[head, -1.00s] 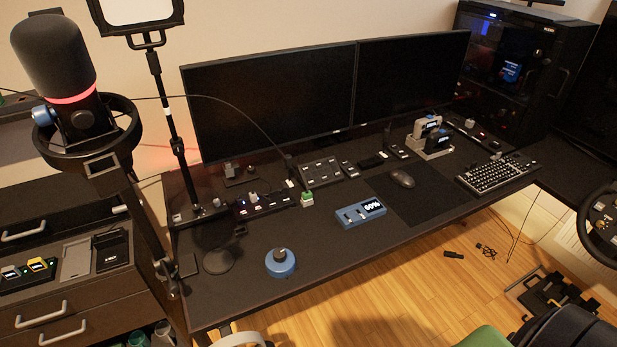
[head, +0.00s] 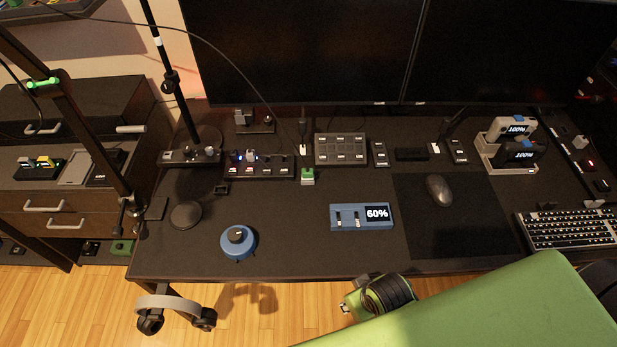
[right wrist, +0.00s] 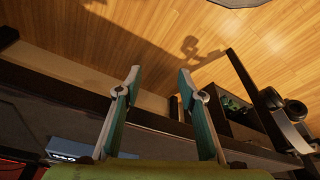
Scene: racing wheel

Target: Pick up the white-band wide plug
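On the desk, a dark power strip (head: 258,172) with small lights holds small plugs near its left end. One pale plug (head: 250,157) stands there beside a darker one (head: 235,157). They are too small to tell which, if any, is the white-band wide plug. My right gripper (right wrist: 159,75) shows in the right wrist view with its two teal fingers spread and nothing between them. Wood floor and a dark edge lie beyond it. It is away from the power strip. My left gripper is not in view.
A blue knob (head: 238,242), a blue 60% box (head: 347,217) and a small green-and-white block (head: 308,177) lie on the desk. A button panel (head: 341,149) is behind. Monitors line the back. The desk is clear between the knob and the blue box.

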